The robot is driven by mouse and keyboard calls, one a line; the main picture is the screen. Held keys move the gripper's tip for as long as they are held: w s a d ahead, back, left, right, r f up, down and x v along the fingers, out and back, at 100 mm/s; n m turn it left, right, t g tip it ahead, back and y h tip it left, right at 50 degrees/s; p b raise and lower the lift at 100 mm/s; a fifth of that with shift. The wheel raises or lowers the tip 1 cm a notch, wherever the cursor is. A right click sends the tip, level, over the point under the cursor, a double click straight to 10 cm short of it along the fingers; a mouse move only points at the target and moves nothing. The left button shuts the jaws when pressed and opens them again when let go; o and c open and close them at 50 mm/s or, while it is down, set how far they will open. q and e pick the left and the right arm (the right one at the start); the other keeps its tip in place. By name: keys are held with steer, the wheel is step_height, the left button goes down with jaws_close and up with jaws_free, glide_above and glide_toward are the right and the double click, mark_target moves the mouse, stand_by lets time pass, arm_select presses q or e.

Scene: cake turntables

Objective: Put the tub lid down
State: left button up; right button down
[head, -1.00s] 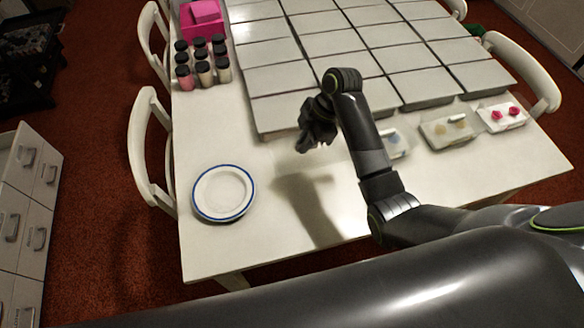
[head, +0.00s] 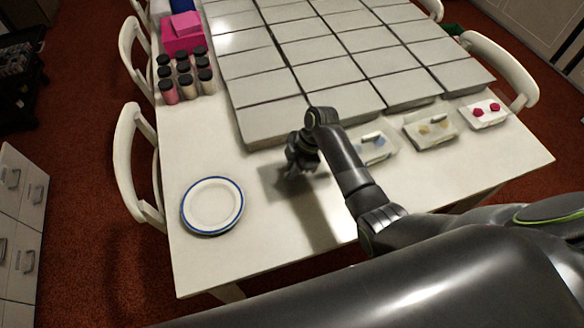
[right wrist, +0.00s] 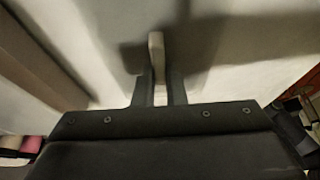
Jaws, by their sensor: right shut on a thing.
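My right gripper (head: 300,170) hangs low over the table's near part, right of the plate. In the right wrist view its fingers (right wrist: 158,88) are shut on a pale upright handle (right wrist: 156,50), which I take as the tub lid's. The rest of the lid is not clearly seen in either view. Three clear tubs stand in a row at right: one with blue contents (head: 376,152), one with yellowish contents (head: 428,131) and one with pink pieces (head: 486,113). Pale handles show on the blue and yellow tubs, none on the pink one. My left gripper is out of view.
A blue-rimmed white plate (head: 212,205) lies on the white table (head: 255,245), with bare tabletop around it. Grey slabs (head: 275,125) fill the middle. Dark-capped jars (head: 187,85) and a pink box (head: 183,40) stand at the back left. White chairs (head: 135,165) flank the table.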

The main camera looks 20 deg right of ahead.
steer(key=c, duration=1.5)
jaws_free()
steer(key=b+v, duration=0.1)
steer(key=v, duration=1.1)
steer(key=shift+r, duration=0.1)
